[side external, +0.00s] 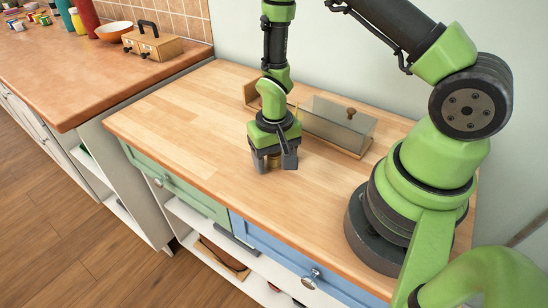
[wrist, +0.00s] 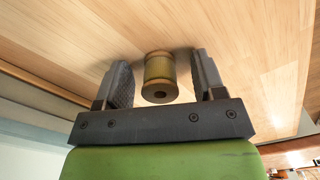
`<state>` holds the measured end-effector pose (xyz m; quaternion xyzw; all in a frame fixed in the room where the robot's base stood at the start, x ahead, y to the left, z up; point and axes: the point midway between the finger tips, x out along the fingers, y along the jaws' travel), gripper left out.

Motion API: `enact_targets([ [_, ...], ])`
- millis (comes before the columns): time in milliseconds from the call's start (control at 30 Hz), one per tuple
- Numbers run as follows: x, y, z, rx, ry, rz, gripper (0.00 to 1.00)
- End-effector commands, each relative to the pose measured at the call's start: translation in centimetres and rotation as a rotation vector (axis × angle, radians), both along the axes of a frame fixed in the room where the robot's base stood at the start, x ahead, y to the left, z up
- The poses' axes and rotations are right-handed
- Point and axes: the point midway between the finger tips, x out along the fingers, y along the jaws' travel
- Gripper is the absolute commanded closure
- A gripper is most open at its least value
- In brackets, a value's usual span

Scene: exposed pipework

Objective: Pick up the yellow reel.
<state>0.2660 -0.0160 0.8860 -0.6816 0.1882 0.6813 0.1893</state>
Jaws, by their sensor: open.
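The yellow reel (wrist: 159,70) shows in the wrist view as a small olive-yellow spool with brownish rims and a dark centre hole. It is on the wooden counter, between the two fingers of my gripper (wrist: 162,80). The fingers are open, with a visible gap on each side of the reel. In the side view my gripper (side external: 274,166) is low over the counter and points down. A small part of the reel (side external: 274,160) shows there between the fingers; most of it is hidden.
A clear-fronted box with a wooden knob (side external: 340,125) stands just behind my gripper, near the wall. The wooden counter (side external: 180,115) is clear to the left. Its front edge drops to drawers. A toaster-like wooden box (side external: 152,45) and a bowl (side external: 113,31) stand on the far counter.

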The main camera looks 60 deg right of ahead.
Motion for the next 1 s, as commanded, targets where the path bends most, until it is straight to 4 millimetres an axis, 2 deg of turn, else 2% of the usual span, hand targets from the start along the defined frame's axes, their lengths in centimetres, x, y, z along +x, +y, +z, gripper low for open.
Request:
enact_targets([
  [33, 0.0, 0.0, 0.0, 0.000, 0.000, 0.000, 0.37],
  [267, 0.0, 0.0, 0.0, 0.000, 0.000, 0.000, 0.89],
  [667, 0.0, 0.0, 0.6, 0.000, -0.001, 0.001, 0.89],
  [867, 0.1, 0.0, 2.9, 0.000, -0.004, 0.000, 0.89],
  [1000, 0.1, 0.0, 5.5, -0.001, -0.006, 0.000, 0.89],
])
